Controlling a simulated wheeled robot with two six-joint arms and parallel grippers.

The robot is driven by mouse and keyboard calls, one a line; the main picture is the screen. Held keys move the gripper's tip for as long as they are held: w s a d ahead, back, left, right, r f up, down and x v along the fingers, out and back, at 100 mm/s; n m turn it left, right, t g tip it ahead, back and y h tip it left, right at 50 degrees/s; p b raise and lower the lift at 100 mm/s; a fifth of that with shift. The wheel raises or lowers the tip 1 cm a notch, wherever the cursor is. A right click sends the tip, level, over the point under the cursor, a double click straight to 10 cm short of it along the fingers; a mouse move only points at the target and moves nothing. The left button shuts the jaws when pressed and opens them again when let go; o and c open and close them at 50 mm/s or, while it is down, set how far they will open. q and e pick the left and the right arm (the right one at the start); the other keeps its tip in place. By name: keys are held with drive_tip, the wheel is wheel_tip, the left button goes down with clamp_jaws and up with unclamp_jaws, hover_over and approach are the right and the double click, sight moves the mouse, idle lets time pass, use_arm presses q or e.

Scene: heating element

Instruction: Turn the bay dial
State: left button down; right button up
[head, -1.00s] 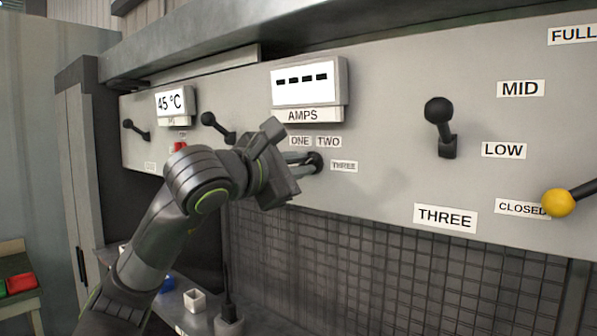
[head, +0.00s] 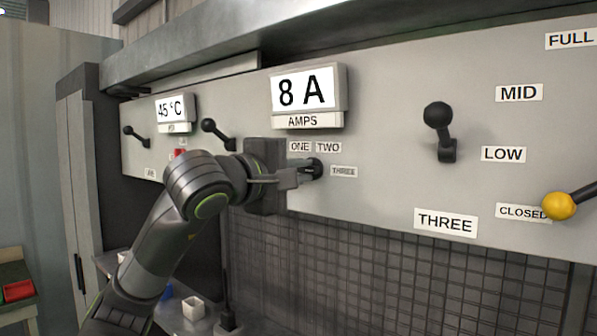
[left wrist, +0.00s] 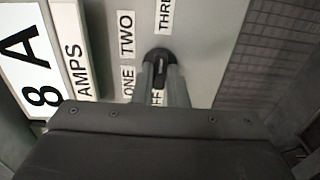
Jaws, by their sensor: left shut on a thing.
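The bay dial (head: 316,168) is a small dark round knob on the grey panel, below the AMPS display (head: 308,92), which reads 8 A. Labels ONE, TWO and THREE stand around it. My left gripper (head: 303,173) is shut on the dial, reaching it from the left. In the left wrist view the dial (left wrist: 160,56) sits between the two fingertips (left wrist: 160,76). A partly covered label ending in FF shows between the fingers there. Which label the dial points at I cannot tell. My right gripper is not in view.
A black lever (head: 440,130) and a yellow-knobbed lever (head: 560,205) stand out from the panel at right. Two small black levers and a 45 °C display (head: 172,107) are at left. A shelf below holds a white box (head: 194,307).

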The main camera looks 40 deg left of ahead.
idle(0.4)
use_arm(q)
drive_tip(key=c, duration=1.4)
unclamp_jaws()
drive_tip(key=shift+c, duration=0.2)
drive_tip(key=shift+s, duration=0.15)
drive_tip(key=shift+s+f+b, duration=0.1)
drive_tip(key=shift+s+b, duration=0.15)
drive_tip(key=shift+b, duration=0.15)
drive_tip(key=s+a+b, duration=0.1)
drive_tip(key=s+b, duration=0.7)
drive_tip(key=s, duration=0.8)
drive_tip(key=shift+s+a+b, duration=0.15)
drive_tip(key=shift+s+b, duration=0.15)
